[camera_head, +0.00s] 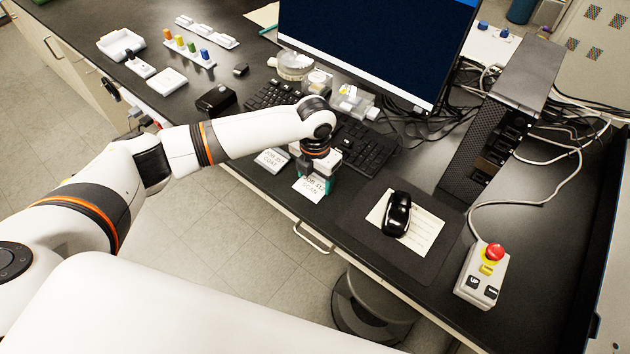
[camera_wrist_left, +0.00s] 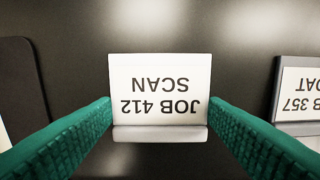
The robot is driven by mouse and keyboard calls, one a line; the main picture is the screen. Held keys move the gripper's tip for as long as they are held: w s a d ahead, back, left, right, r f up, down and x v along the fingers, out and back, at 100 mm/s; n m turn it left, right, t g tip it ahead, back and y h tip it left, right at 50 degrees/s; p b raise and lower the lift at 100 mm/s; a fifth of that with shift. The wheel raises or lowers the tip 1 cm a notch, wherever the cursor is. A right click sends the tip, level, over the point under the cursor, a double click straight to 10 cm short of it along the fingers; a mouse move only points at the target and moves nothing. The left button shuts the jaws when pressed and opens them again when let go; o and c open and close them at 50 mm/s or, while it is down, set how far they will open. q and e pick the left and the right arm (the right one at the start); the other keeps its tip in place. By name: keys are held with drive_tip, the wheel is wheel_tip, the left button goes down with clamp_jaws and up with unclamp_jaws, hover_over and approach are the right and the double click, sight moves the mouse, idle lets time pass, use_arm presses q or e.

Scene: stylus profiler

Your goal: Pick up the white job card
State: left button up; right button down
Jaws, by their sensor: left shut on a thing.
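The white job card (camera_head: 309,187) reads "JOB 412 SCAN" and is near the front edge of the black bench, below the keyboard. In the left wrist view the card (camera_wrist_left: 160,88) appears upside down, with a pale strip along its lower edge. My left gripper (camera_head: 322,187) is at the card. Its green fingers (camera_wrist_left: 160,118) are on either side of the card's strip edge and shut on it. I cannot tell whether the card is clear of the bench. My right gripper is not in view.
A second card (camera_head: 272,160), marked "COAT", lies just left of the job card. The keyboard (camera_head: 365,150) is behind. A mouse (camera_head: 397,213) sits on a paper on the dark mat (camera_head: 358,231) to the right. A control box with a red button (camera_head: 482,275) stands farther right.

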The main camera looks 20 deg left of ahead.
sight(315, 183)
use_arm(q)
drive_tip(key=shift+r, duration=0.1)
drive_tip(key=shift+r, duration=0.4)
wheel_tip(315, 183, up, 9)
drive_tip(key=b, duration=0.2)
